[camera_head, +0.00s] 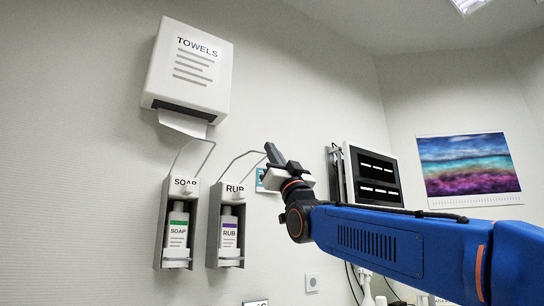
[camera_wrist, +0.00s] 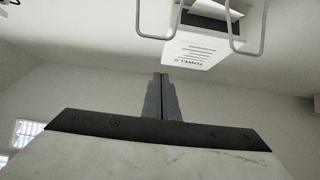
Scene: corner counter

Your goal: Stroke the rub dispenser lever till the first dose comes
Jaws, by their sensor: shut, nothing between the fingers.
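The rub dispenser (camera_head: 229,190) hangs on the wall, holding a white bottle (camera_head: 229,236) with a purple label band. Its wire lever (camera_head: 240,156) arches up and right, ending close to the fingertips of my gripper (camera_head: 270,150). In the wrist view, my gripper (camera_wrist: 160,76) is shut and empty, with its fingers side by side. The left wire loop (camera_wrist: 157,38), which appears to be the rub lever, lies beyond the fingertips with a visible gap in the picture. The true depth between them is unclear. No dose is visible.
The soap dispenser (camera_head: 182,186) hangs just left, with its own wire lever (camera_head: 195,141). A towel box (camera_head: 190,69) is above it and also shows in the wrist view (camera_wrist: 203,50). A lightbox (camera_head: 375,175) and colourful picture (camera_head: 468,165) are to the right.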

